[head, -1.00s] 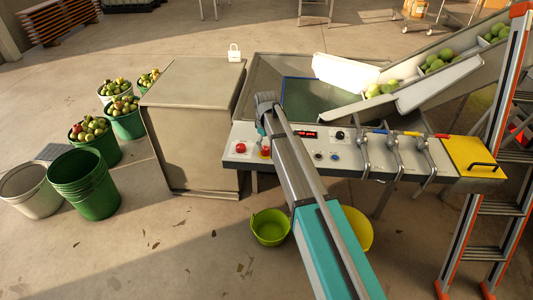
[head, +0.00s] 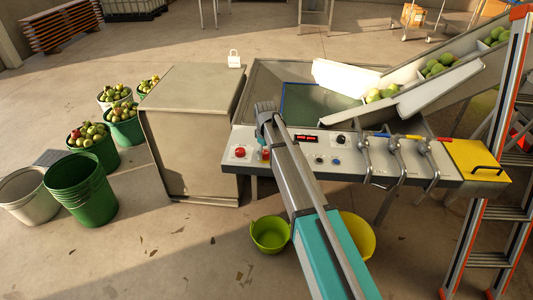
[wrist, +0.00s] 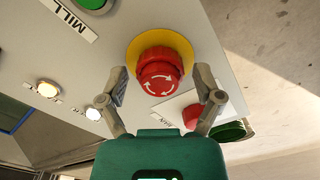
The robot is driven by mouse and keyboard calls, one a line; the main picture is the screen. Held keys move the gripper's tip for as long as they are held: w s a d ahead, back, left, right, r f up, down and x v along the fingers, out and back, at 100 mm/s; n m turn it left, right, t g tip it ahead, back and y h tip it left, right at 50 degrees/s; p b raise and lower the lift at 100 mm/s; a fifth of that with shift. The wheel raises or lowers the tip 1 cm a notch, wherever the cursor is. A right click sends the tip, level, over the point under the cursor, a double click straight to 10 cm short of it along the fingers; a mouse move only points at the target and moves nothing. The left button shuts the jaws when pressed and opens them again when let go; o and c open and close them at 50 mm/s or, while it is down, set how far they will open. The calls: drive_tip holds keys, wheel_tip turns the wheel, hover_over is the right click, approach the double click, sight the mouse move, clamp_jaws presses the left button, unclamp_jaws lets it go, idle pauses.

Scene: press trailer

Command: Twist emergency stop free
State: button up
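The emergency stop (wrist: 160,72) is a red mushroom button with white curved arrows on a yellow collar. It sits on the grey control panel (wrist: 120,55) in the wrist view. My gripper (wrist: 162,88) is open, with one finger on either side of the red head. A gap shows between each finger and the button, and nothing is held. In the head view my arm reaches over the panel's left end (head: 232,163), and a red and yellow patch there is partly hidden by it.
A green MILL button (wrist: 92,3) and lit lamps (wrist: 48,88) are to the left. Metal levers (head: 396,160) line the panel's right side. A grey cabinet (head: 190,130) stands left of the panel.

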drive_tip(key=c, duration=0.8)
drive_tip(key=shift+m, duration=0.4)
drive_tip(key=m, duration=0.3)
drive_tip(key=shift+m, duration=2)
drive_tip(key=o, duration=1.1)
drive_tip(key=shift+o, duration=0.2)
